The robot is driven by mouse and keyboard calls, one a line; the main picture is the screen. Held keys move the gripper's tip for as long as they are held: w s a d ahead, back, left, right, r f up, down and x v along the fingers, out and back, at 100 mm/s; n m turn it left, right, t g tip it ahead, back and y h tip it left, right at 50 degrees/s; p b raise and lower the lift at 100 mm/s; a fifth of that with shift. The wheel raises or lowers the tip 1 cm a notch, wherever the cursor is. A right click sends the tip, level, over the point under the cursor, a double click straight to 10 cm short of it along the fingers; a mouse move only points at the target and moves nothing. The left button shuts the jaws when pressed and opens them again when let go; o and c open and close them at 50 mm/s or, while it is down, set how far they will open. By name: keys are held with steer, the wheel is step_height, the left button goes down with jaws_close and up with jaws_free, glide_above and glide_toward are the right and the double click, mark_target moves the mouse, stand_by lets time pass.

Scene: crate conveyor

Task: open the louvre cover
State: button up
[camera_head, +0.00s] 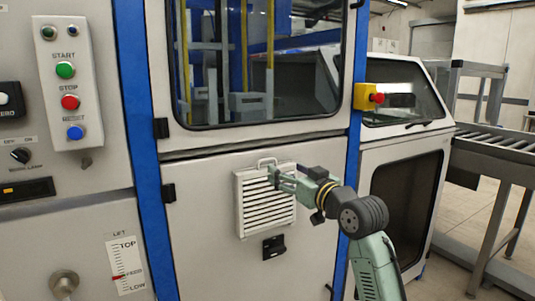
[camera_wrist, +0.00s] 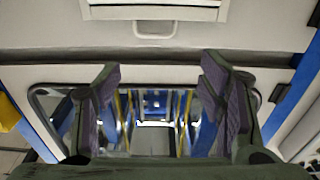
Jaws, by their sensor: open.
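The louvre cover (camera_head: 240,208) is a pale slatted panel on the lower front of the machine. It appears to lie flat against the machine. A small loop handle (camera_head: 266,162) stands at its top edge. In the wrist view, which looks upside down, the cover's edge (camera_wrist: 225,13) is at the top and the handle (camera_wrist: 154,36) is just below it. My gripper (camera_head: 272,176) is in front of the cover's upper part, close to the handle. In the wrist view its two fingers (camera_wrist: 160,72) are wide apart with nothing between them. I cannot tell the exact gap to the handle.
A black latch (camera_head: 274,247) sits below the cover. A large window (camera_head: 262,65) is above, between blue posts (camera_head: 143,130). A control panel (camera_head: 68,95) is at left. A red stop button (camera_head: 377,98) and a roller conveyor (camera_head: 497,145) are at right.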

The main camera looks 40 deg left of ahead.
mark_target(269, 160)
steer(key=p+x, duration=0.1)
steer(key=x, duration=0.2)
steer(key=p+x, duration=0.1)
steer(key=x, duration=0.3)
steer(key=w+f+p+x, duration=0.1)
steer(key=x, duration=0.2)
steer(key=shift+w+a, duration=0.1)
steer(key=shift+c, duration=0.4)
steer(key=c, duration=1.3)
